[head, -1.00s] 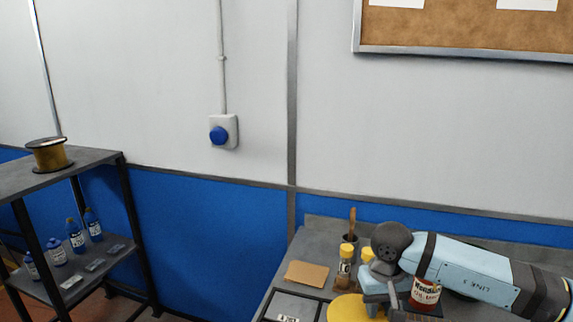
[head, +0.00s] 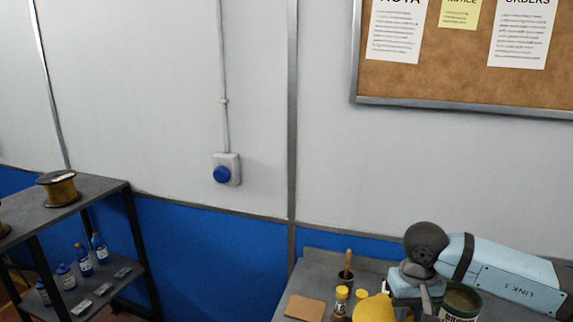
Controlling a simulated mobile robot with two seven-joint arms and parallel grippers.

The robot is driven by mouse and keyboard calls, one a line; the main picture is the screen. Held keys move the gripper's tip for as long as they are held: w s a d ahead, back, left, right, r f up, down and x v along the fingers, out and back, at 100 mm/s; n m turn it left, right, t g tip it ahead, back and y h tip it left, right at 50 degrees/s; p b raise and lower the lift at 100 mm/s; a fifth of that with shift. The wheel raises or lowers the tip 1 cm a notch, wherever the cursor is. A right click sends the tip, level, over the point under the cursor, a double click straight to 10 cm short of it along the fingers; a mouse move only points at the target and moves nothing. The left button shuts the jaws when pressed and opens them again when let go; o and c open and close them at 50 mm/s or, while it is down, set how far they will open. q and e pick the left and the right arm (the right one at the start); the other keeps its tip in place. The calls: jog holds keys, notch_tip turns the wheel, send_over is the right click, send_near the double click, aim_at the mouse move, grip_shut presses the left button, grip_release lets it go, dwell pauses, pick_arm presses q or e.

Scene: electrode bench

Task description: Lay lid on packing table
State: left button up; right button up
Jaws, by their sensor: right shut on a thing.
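My right gripper (head: 418,304) points down at the lower right. It is shut on the edge of a yellow round disc (head: 374,309), which I take to be the lid. The disc is cut off by the bottom of the picture. It appears above the grey table (head: 325,268), against the wall; whether this is the packing table I cannot tell. My left gripper is not in view.
A tan card (head: 305,307), yellow-capped bottles (head: 341,303) and a dark cup with a wooden-handled tool (head: 345,280) stand on the table. A green can (head: 462,302) is right of the gripper. A shelf rack (head: 95,190) stands at left.

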notch_tip(320, 180, up, 8)
jog(key=s+p, duration=0.1)
jog(key=p, duration=0.4)
jog(key=shift+s, duration=0.4)
jog(key=shift+r, duration=0.1)
